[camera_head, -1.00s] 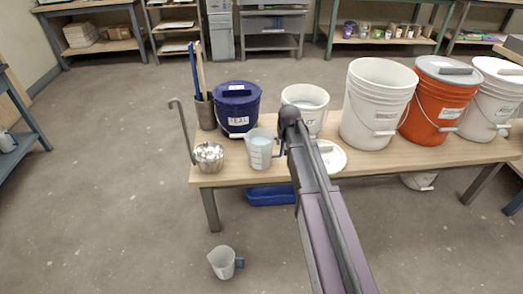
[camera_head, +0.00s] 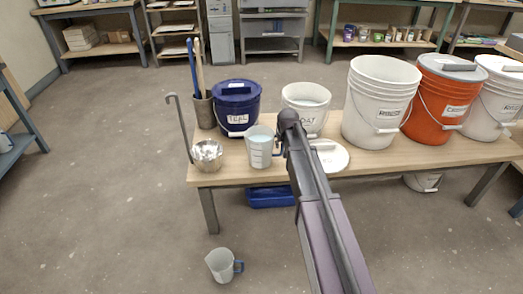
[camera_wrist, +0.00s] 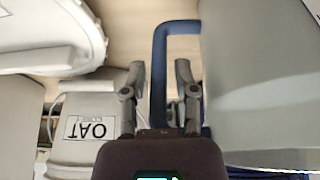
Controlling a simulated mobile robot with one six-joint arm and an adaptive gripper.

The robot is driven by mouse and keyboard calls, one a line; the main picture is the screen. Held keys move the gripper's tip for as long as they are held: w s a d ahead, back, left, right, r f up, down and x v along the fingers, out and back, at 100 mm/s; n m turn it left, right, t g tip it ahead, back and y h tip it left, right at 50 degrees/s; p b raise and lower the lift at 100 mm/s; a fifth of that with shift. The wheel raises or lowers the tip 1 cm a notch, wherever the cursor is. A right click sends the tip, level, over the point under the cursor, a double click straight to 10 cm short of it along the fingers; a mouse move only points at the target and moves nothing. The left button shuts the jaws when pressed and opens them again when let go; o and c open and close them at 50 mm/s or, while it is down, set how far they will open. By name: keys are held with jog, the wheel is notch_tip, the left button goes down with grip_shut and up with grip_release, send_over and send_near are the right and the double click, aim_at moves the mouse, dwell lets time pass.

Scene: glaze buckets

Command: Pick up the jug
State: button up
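A translucent pale jug (camera_head: 260,148) with a blue handle stands upright on the wooden table near its front edge. In the wrist view, the jug's grey side (camera_wrist: 260,75) fills the right, and its blue handle (camera_wrist: 158,75) runs toward my gripper. My gripper (camera_wrist: 158,75) is open around the handle's outer bar: one finger is outside it, the other inside the loop, with gaps visible on both sides. In the head view, my arm hides most of the gripper beside the jug.
On the table (camera_head: 235,178) are a metal ladle (camera_head: 207,155), a tool cup (camera_head: 204,110), a blue TEAL bucket (camera_head: 237,105), an OAT bucket (camera_head: 306,100), a round white lid (camera_head: 330,156), a large white bucket (camera_head: 378,105) and an orange bucket (camera_head: 440,100). Floor at left is clear.

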dwell(0.5)
grip_shut()
jog(key=shift+r, duration=0.2)
jog(key=shift+r+p, duration=1.55)
jog(key=shift+p, duration=0.3)
jog(key=s+d, duration=0.3)
jog(key=d, duration=0.4)
jog(key=s+d+r+p, duration=0.1)
jog(key=s+d, duration=0.3)
jog(key=d, duration=0.3)
jog(key=shift+s+d+r, duration=0.15)
jog(key=shift+r, duration=0.1)
